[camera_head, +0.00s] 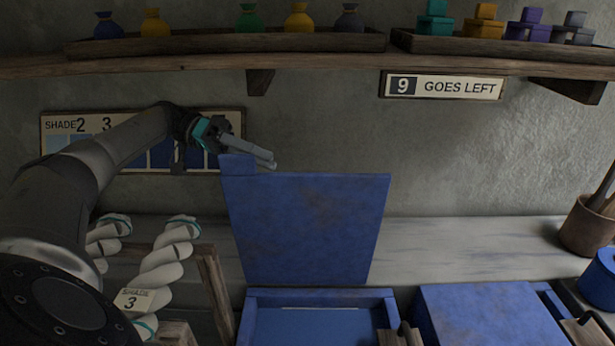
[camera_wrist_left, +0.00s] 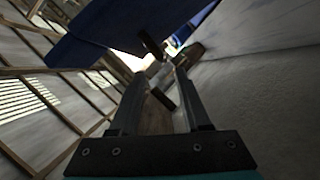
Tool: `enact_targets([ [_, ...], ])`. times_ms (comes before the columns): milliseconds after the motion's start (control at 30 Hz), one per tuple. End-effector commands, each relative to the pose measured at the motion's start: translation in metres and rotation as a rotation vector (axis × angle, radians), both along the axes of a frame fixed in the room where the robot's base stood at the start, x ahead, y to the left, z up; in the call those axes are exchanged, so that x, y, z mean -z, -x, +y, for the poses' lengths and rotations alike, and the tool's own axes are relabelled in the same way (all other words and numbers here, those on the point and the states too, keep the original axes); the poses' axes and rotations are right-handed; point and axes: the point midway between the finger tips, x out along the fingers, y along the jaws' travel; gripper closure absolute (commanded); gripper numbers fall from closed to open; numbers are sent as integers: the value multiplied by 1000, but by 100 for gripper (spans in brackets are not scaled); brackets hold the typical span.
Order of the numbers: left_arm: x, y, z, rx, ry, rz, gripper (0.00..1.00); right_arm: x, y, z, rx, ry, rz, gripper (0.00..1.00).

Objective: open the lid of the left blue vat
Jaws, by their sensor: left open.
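The left blue vat (camera_head: 250,300) stands at the bottom centre of the head view. Its blue lid (camera_head: 310,230) stands nearly upright at the vat's back edge, so the vat's inside shows. A blue block-like tab (camera_head: 238,166) sticks up at the lid's top left corner. My left gripper (camera_head: 270,160) is open, just behind and above that tab; I cannot tell whether it touches. In the left wrist view, the open fingers (camera_wrist_left: 164,68) point toward a blue panel (camera_wrist_left: 110,25), which looks like the lid. My right gripper is not in view.
A second blue vat (camera_head: 490,310) with its lid down stands to the right. A shelf (camera_head: 330,62) with bags and blocks runs above. White twisted skeins (camera_head: 165,265) hang at left. A pot (camera_head: 585,228) stands at the far right. The wall is close behind my gripper.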

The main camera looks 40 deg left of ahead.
Motion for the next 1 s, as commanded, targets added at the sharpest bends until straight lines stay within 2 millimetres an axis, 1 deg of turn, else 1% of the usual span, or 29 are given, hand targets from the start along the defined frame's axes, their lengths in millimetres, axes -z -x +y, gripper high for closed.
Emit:
enact_targets([
  [267, 11, -13, -35, 5, 1, 2, 53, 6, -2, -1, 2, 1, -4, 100],
  [400, 17, -22, -54, 3, 1, 0, 53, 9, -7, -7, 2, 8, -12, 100],
  [600, 22, -31, -76, 3, 1, -1, 53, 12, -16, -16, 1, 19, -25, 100],
  [733, 24, -34, -84, 1, 2, 0, 53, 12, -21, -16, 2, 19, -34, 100],
  [1000, 24, -36, -85, -1, 1, 0, 53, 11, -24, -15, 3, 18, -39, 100],
])
